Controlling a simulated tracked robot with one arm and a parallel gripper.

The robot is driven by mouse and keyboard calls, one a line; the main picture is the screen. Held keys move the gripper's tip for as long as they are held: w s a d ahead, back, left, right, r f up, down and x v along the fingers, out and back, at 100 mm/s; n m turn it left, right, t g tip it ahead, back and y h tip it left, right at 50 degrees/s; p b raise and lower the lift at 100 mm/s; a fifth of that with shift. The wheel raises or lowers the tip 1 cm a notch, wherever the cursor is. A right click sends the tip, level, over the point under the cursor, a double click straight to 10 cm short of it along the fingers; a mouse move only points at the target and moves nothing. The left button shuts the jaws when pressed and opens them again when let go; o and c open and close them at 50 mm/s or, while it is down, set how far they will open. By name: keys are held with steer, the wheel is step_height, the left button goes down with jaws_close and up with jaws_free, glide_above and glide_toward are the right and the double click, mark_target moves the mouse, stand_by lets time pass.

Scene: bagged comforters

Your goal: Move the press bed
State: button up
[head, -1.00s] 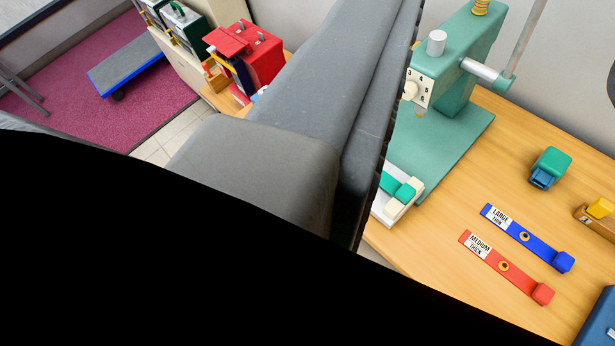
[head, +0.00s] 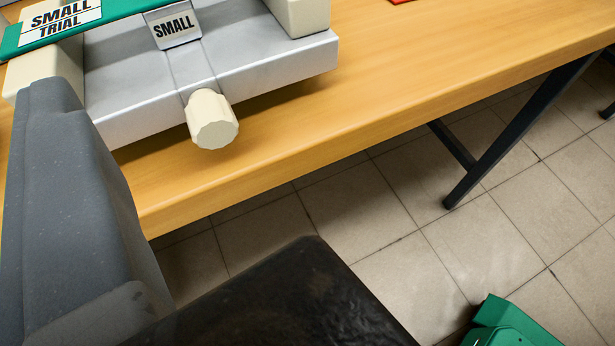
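A grey metal bed (head: 245,65) lies on the wooden table at the upper left, near its front edge. I take it for the press bed. It has a tag marked SMALL (head: 174,28) and a cream faceted knob (head: 212,120) on its front. A green strip marked SMALL TRIAL (head: 62,20) lies across cream blocks at its left end. A grey part of my gripper (head: 75,205) rises at the left, overlapping the bed's left end in the picture. I cannot tell whether they touch. The fingertips do not show clearly, nor whether anything is held.
The wooden table (head: 430,45) is mostly bare right of the bed. A red piece (head: 400,1) is cut off at the top edge. A dark table leg (head: 520,130) stands on the tiled floor (head: 390,225). A green object (head: 497,325) is at the lower right.

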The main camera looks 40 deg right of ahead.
mark_target(215, 137)
steer(key=s+d+f+n+t+h, duration=0.1)
steer(key=s+d+f+n+h, duration=0.2)
steer(key=s+f, duration=0.55)
steer(key=shift+m+h, duration=0.5)
steer(key=shift+m, duration=0.1)
steer(key=x, duration=1.4)
steer(key=shift+f, duration=0.35)
jaws_close()
